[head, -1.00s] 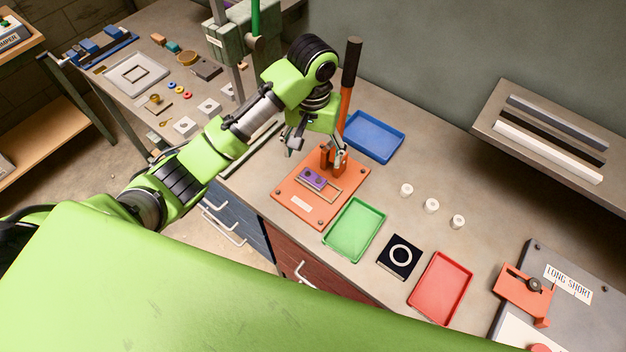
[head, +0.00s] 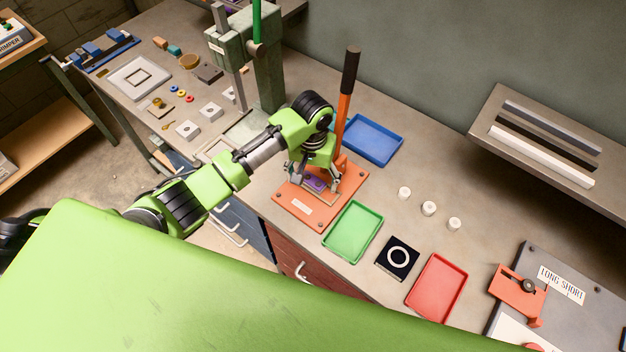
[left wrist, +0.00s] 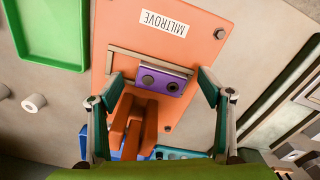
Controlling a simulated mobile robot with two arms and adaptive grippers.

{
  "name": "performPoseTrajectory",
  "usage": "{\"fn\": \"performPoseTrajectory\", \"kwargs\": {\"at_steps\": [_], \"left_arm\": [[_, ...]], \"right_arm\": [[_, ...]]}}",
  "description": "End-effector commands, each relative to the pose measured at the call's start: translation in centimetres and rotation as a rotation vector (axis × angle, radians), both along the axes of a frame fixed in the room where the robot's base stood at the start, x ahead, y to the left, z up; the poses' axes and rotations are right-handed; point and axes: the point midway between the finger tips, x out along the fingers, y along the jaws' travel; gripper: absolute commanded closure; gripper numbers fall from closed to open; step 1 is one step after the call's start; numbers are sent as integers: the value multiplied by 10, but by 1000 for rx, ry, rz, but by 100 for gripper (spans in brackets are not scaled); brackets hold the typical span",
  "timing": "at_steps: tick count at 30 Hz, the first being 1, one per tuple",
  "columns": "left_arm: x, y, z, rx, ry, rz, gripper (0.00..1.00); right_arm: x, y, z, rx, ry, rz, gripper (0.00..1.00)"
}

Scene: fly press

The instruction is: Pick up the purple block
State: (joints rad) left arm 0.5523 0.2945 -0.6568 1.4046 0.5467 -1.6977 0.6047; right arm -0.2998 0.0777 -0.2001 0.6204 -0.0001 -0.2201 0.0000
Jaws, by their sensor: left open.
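The purple block (head: 315,184) lies on the orange press base (head: 294,207), largely covered by my gripper in the head view. In the left wrist view the purple block (left wrist: 164,78) shows two dark round holes and sits against a tan frame (left wrist: 126,62). My left gripper (head: 314,184) is open above the base. In the left wrist view its two fingers (left wrist: 158,88) stand apart on either side of the block, with gaps on both sides. Whether the fingertips are at block height is hard to tell. My right gripper is in neither view.
The orange press column (left wrist: 134,128) and its tall black-handled lever (head: 348,85) stand close to the gripper. A blue tray (head: 373,140), a green tray (head: 353,231) and a red tray (head: 437,287) lie around. A green press (head: 262,75) stands behind left.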

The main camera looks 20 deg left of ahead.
Motion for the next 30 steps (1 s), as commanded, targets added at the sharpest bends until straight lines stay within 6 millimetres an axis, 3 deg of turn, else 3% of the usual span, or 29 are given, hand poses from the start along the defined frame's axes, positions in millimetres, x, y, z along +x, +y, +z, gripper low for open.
{"fn": "performPoseTrajectory", "kwargs": {"at_steps": [2,6,9,20,26,30], "left_arm": [[0,0,0,0,0,0,33],[0,0,0,-1,0,0,70],[0,-1,1,-1,-1,0,74],[1,-1,4,-2,-3,0,74],[2,-1,25,-4,-8,-2,74],[-15,-6,49,-4,-6,-4,74]], "right_arm": [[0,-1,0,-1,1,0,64],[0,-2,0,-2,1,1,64],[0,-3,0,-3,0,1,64],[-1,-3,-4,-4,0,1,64],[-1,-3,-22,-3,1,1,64],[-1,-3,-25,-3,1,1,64]]}}
